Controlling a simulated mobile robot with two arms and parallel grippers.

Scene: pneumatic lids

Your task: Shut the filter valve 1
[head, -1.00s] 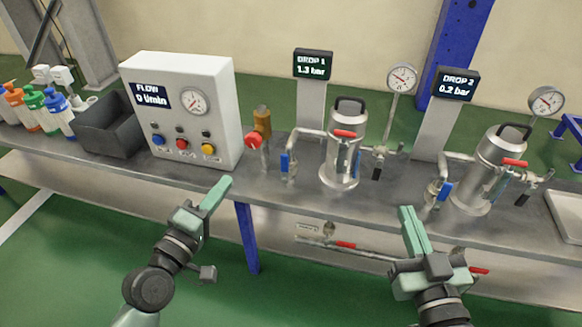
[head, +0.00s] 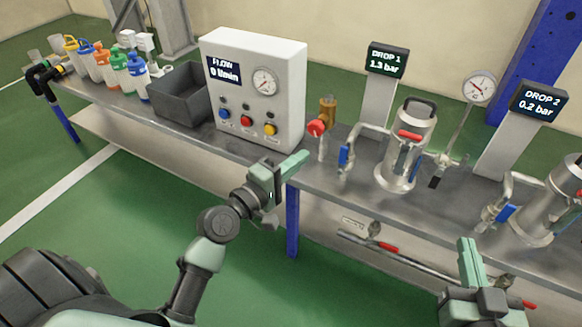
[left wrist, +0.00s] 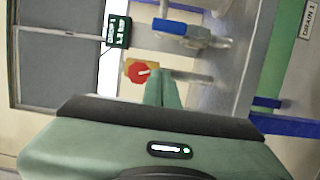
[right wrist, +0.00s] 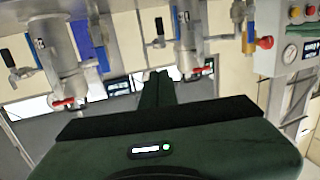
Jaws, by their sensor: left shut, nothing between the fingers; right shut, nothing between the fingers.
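Filter 1 is a steel housing (head: 405,150) on the bench under the "DROP 1" display (head: 387,59), which reads 1.3 bar. A blue-handled valve (head: 344,156) is on its left pipe; a red handle (head: 409,136) crosses its upper front. A black-handled valve (head: 435,182) sits at its right. No tag shows which is filter valve 1. My left gripper (head: 303,158) is shut and empty at the bench's front edge, below the panel's right corner. In the left wrist view its fingers (left wrist: 163,88) appear near a red knob (left wrist: 138,72). My right gripper (head: 467,243) is shut and empty before the bench.
The control panel (head: 255,95) reads flow 0 l/min. A grey bin (head: 183,100) and several bottles stand left of it. A second steel filter (head: 560,200) is at the right, under "DROP 2" (head: 540,101). A low pipe with a red handle (head: 387,247) runs beneath the bench.

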